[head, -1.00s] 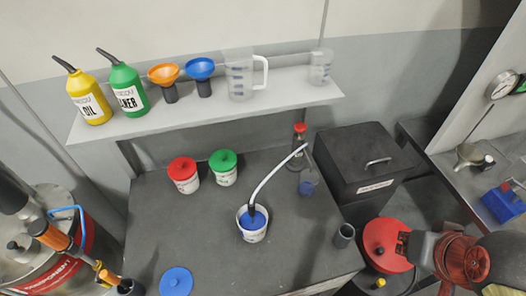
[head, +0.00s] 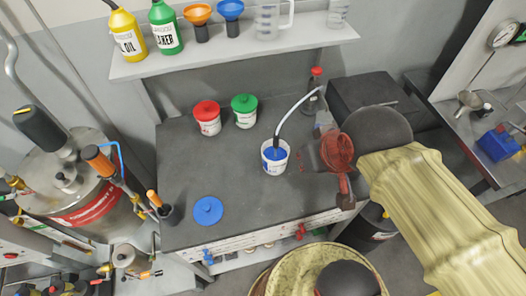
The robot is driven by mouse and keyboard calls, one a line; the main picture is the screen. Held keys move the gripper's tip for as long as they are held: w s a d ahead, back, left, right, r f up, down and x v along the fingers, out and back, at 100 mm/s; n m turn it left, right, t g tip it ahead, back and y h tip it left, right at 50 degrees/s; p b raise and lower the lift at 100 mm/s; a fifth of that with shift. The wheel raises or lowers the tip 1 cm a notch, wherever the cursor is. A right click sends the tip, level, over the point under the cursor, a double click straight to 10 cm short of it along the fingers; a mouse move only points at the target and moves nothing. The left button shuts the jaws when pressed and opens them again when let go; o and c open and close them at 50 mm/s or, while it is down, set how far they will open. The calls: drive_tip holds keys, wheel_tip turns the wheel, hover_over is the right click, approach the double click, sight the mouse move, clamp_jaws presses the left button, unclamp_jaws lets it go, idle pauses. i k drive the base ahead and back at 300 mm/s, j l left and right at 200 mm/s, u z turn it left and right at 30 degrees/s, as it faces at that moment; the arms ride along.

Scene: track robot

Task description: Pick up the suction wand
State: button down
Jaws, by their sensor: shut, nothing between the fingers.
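A white hose (head: 294,110) arches from a red-capped bottle (head: 315,90) on the dark bench. Its dark lower end (head: 276,141) stands in an open white tub (head: 275,168) with blue contents; this looks like the suction wand, though I cannot be certain. My gripper (head: 345,200), red and dark, is over the right part of the bench, to the right of the tub and apart from it. It is shut and empty. It hides part of the bench behind it.
A blue lid (head: 208,210) lies on the bench. Red-lidded (head: 207,118) and green-lidded (head: 244,111) tubs stand behind. A shelf (head: 230,52) with bottles and funnels overhangs the back. A steel tank (head: 75,190) is left, a black box (head: 370,92) right. The bench's middle is clear.

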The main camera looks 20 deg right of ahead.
sight(276, 136)
drive_tip(key=k+j, duration=0.2)
drive_tip(key=j, duration=0.15)
drive_tip(key=k+j, duration=0.15)
drive_tip(key=j, duration=0.2)
drive_tip(key=k+j, duration=0.2)
drive_tip(key=j, duration=0.15)
drive_tip(key=j+z, duration=0.05)
